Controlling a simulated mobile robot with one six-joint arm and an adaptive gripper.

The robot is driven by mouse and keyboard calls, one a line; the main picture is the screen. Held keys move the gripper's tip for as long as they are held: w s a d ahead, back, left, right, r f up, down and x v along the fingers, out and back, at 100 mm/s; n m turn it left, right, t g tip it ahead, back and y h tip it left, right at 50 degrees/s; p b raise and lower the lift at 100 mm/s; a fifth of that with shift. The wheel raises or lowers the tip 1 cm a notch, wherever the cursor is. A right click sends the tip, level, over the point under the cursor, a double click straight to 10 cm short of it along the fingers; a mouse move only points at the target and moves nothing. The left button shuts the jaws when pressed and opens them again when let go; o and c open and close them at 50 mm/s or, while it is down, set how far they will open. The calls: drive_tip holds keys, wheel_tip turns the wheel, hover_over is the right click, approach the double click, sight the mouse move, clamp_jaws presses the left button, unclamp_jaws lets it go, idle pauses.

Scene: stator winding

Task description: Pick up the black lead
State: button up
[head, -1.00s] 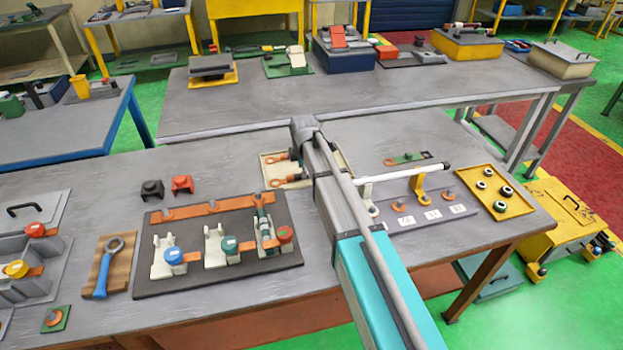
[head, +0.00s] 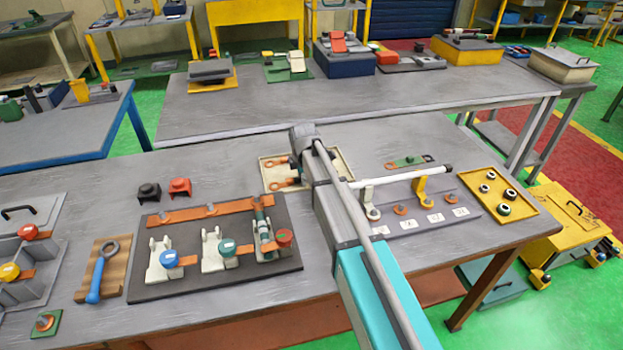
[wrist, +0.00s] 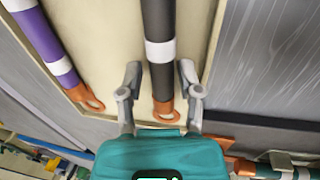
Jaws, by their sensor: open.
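The black lead (wrist: 157,18) lies in a cream tray in the wrist view, with a white band and a copper lug (wrist: 164,108) at its near end. My gripper (wrist: 160,74) is open, with one finger on each side of the black lead near the white band. Contact with the lead cannot be told. A purple lead (wrist: 48,38) with white bands and a copper lug lies to its left, outside the fingers. In the head view my arm hides most of the cream tray (head: 268,174) and the gripper fingers; two copper lugs show at the tray's left.
A dark board (head: 160,280) with clamps and a copper bar lies left of my arm. A grey strip with a white rod on posts and a yellow tray (head: 535,209) lie to the right. The tray's raised rim (wrist: 216,35) runs close to the right finger.

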clamp_jaws()
drive_tip(key=shift+r, duration=0.15)
drive_tip(key=shift+r+p, duration=1)
drive_tip(key=shift+p, duration=0.1)
drive_tip(key=s+a+r+p, duration=0.4)
drive_tip(key=s+r+p, duration=0.6)
drive_tip(key=s, duration=0.3)
drive_tip(key=shift+s+r+p, duration=0.2)
drive_tip(key=shift+r+p, duration=0.15)
drive_tip(key=shift+p, duration=0.05)
